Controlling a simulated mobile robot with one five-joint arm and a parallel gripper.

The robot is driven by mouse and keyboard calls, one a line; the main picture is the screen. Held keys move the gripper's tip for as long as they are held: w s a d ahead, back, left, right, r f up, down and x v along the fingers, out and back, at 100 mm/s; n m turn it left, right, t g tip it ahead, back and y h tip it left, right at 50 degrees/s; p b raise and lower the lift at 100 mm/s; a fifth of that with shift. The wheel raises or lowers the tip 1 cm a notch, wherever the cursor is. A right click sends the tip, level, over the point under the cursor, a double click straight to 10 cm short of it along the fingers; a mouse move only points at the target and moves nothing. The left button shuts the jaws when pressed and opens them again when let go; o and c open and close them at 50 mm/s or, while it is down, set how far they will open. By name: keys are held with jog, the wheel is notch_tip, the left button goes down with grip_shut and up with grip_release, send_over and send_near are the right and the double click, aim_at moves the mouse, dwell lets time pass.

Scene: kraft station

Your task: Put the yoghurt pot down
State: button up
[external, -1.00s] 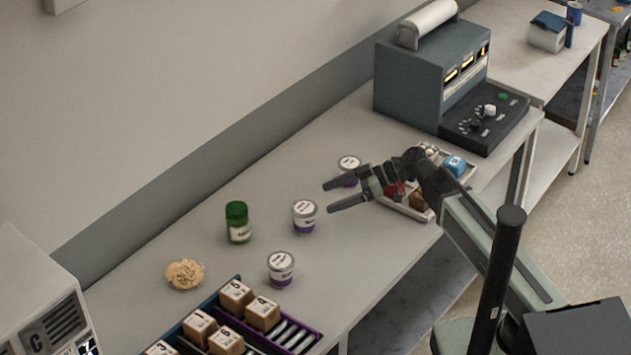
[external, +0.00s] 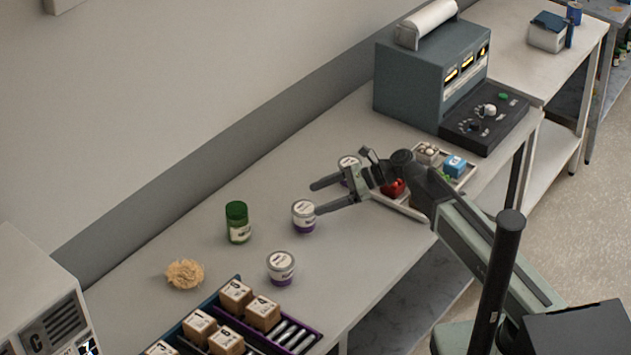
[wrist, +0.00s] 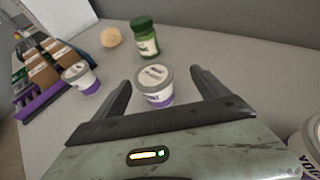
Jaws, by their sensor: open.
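Three similar white yoghurt pots with grey lids and purple bases stand upright on the grey bench. The middle pot (external: 303,216) stands just beyond my open gripper (external: 314,198). In the wrist view this pot (wrist: 155,87) shows between the two fingertips of my gripper (wrist: 160,82), with nothing visibly gripped. A second pot (external: 281,268) stands nearer the front, and it shows at the left of the wrist view (wrist: 81,78). A third pot (external: 348,163) stands farther back, partly hidden behind my gripper; one pot also shows at the right edge of the wrist view (wrist: 311,140).
A green-lidded jar (external: 238,222) stands left of the middle pot. A tray (external: 470,179) with small items and a grey machine (external: 425,80) are behind my gripper.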

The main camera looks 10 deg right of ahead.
jog(key=shift+s+a+f, duration=0.25)
jog(key=shift+a+f, duration=0.05)
jog(key=shift+a, duration=0.25)
jog(key=b, duration=0.3)
send_over(295, 229)
jog(key=f, duration=0.3)
jog(key=shift+w+f, duration=0.1)
jog(key=shift+w, duration=0.3)
jog(key=c, duration=1.6)
notch_tip(295, 229, up, 10)
jog(key=p, duration=1)
jog(key=shift+r, duration=0.2)
jog(key=shift+f, duration=0.1)
